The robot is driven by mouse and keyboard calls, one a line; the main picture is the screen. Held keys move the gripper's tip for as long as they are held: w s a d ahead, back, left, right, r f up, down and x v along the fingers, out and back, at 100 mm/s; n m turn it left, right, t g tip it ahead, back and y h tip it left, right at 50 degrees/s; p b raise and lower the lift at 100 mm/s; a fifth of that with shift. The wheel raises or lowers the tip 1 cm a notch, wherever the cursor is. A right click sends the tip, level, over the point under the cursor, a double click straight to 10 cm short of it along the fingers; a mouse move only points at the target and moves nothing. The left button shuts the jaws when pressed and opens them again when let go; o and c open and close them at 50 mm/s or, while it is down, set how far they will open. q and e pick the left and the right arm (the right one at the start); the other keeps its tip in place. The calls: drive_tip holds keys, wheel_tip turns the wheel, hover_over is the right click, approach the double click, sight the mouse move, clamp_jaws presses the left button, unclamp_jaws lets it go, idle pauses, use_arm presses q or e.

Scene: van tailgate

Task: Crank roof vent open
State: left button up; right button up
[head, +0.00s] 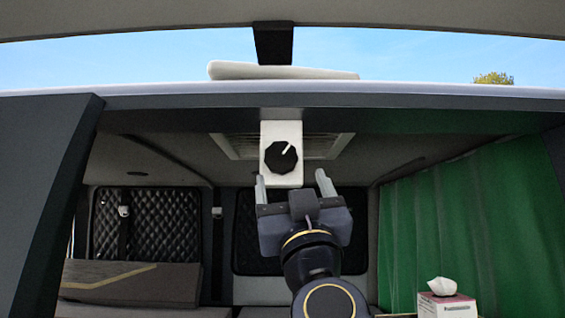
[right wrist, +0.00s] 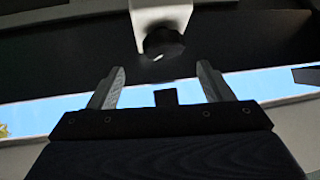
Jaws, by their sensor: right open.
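The crank knob (head: 281,157) is a black faceted dial with a white pointer mark tilted up and to the right. It sits on a white mounting plate (head: 294,132) under the van's roof edge. The roof vent lid (head: 280,71) is a pale flat panel on top of the roof and looks lowered. My right gripper (head: 292,184) is open and empty, just below the knob in the head view. In the right wrist view the knob (right wrist: 163,44) lies beyond and between the open fingertips (right wrist: 160,72), apart from them. My left gripper is not in view.
A slatted vent grille (head: 320,146) is in the ceiling behind the plate. A green curtain (head: 450,220) hangs at the right. A tissue box (head: 446,304) stands lower right. A dark brown box-like panel (head: 135,284) lies lower left. The open tailgate frames the top.

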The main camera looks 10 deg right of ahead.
sight(283, 162)
drive_tip(key=shift+n+y, duration=0.7)
drive_tip(key=p+x, duration=0.4)
drive_tip(key=x, duration=0.3)
drive_tip(key=shift+w, duration=0.3)
drive_tip(key=shift+f, duration=0.1)
drive_tip(key=shift+c, duration=0.4)
drive_tip(key=c, duration=0.9)
